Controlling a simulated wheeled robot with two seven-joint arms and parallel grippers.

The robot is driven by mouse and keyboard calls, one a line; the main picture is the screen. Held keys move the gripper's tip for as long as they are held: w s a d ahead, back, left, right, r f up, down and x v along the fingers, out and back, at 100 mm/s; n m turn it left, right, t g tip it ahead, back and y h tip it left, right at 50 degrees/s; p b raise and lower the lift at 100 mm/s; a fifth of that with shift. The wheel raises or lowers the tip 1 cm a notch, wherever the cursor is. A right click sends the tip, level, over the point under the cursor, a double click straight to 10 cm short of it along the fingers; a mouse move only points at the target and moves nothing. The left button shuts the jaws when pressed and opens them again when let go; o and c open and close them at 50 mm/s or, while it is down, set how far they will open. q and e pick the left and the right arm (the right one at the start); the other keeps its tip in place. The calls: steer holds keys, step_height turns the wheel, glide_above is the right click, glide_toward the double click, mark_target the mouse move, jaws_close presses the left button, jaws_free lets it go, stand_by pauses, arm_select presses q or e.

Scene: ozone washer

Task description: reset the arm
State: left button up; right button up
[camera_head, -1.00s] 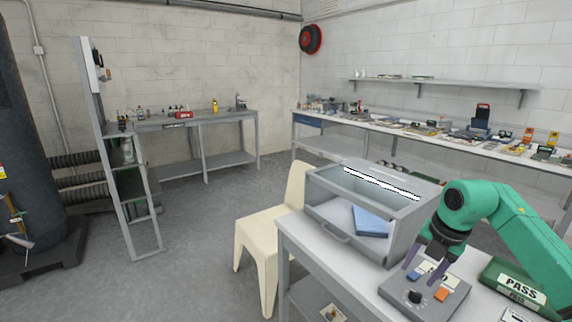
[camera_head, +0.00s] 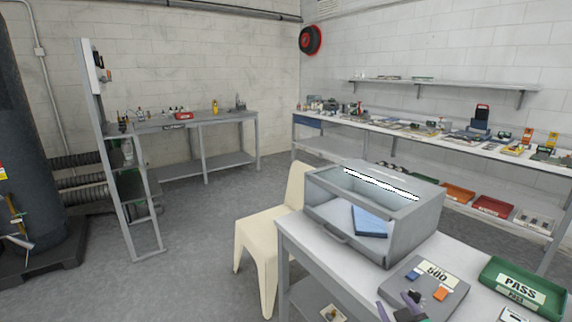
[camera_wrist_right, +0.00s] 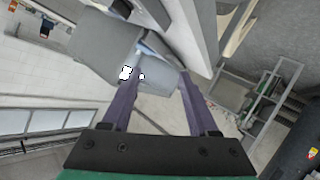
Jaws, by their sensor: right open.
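My right gripper (camera_head: 402,306) shows at the bottom edge of the head view, over the front part of the control panel, with its purple fingers spread. In the right wrist view the two purple fingers (camera_wrist_right: 158,98) are apart with nothing between them. The rest of my right arm is out of the head view. The grey control panel (camera_head: 455,300) has a blue button (camera_head: 411,275), an orange button (camera_head: 440,294) and a dark knob partly hidden by a finger. My left gripper is not in view.
A grey washer box (camera_head: 415,225) with a clear lid and a blue item (camera_head: 369,222) inside stands on the table (camera_head: 300,240). A green PASS tray (camera_head: 550,298) is right of the panel. A cream chair (camera_head: 258,232) stands left of the table.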

steer(key=s+a+f+m+g+y, duration=0.1)
steer(key=s+f+g, duration=0.5)
steer(key=s, duration=0.4)
steer(key=s+f+m+g+y, duration=0.1)
steer(key=s+f+g, duration=0.3)
steer(key=s+f, duration=0.5)
step_height(320, 180, down, 20)
steer(key=s, duration=0.2)
steer(key=s+d+f+g, duration=0.2)
steer(key=s+f, duration=1.4)
steer(key=s, duration=0.1)
steer(key=shift+s+d+f+n, duration=0.15)
steer(key=shift+d+f+n, duration=0.2)
steer(key=shift+d+n, duration=0.05)
